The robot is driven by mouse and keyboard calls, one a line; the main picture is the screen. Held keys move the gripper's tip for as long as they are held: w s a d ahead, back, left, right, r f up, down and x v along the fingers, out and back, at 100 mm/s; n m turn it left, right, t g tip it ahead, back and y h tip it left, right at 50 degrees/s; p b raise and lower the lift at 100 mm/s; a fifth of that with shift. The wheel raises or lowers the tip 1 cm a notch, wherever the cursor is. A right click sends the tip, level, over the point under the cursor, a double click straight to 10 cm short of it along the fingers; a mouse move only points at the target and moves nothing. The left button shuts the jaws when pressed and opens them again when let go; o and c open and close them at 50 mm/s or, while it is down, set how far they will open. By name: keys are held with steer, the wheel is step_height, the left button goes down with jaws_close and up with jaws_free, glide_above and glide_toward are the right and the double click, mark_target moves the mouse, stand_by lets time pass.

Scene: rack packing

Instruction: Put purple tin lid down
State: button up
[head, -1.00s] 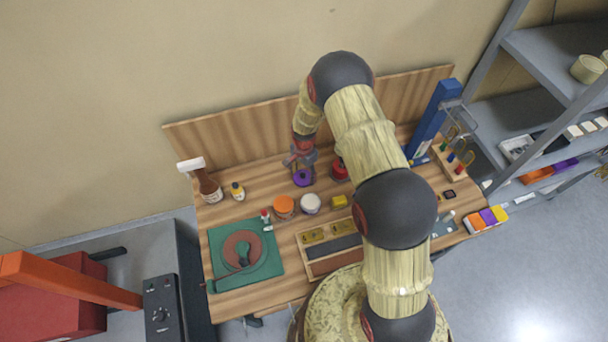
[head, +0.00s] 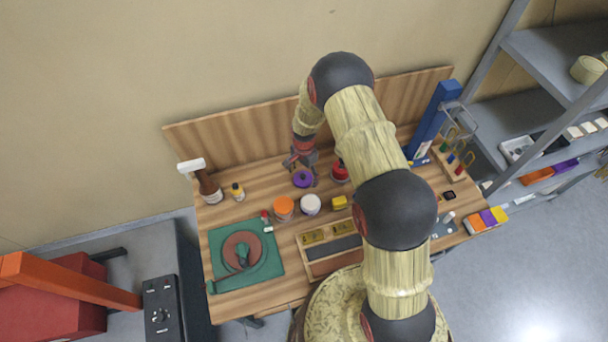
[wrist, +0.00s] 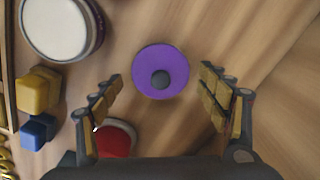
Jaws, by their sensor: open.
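The purple tin lid (wrist: 160,72) is a round purple disc with a dark knob in the middle. It lies on the wooden table (wrist: 245,35), and in the head view the lid (head: 302,179) is at the back of the worktop. My gripper (wrist: 160,90) is open, with its two fingers spread wide on either side of the lid's near edge and apart from it. In the head view my gripper (head: 303,160) is just above and behind the lid. Whether anything is under the lid cannot be told.
A white-topped tin (wrist: 58,28), a yellow block (wrist: 37,92) and a blue block (wrist: 38,131) stand left of the lid in the wrist view. A red-topped tin (wrist: 113,138) is close to the left finger. The table right of the lid is clear.

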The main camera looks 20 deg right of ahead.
steer(key=s+r+n+t+p, duration=0.1)
steer(key=s+r+n+p, duration=0.15)
steer(key=r, duration=1.75)
steer(key=s+r+n+t+p, duration=0.2)
steer(key=s+r+n, duration=0.15)
steer(key=r, duration=1.65)
steer(key=s+r+n+t, duration=0.1)
steer(key=s+r, duration=0.3)
steer(key=s, duration=0.4)
steer(key=s+r+n, duration=0.3)
steer(key=s+r, duration=0.2)
steer(key=s, duration=0.3)
steer(key=s+r+n+t, duration=0.1)
steer(key=s+r+n, duration=0.1)
steer(key=s+r, duration=0.3)
steer(key=s, duration=0.3)
steer(key=shift+s+a+t, duration=0.2)
steer(key=shift+a+t, duration=0.05)
steer(key=shift+t, duration=0.05)
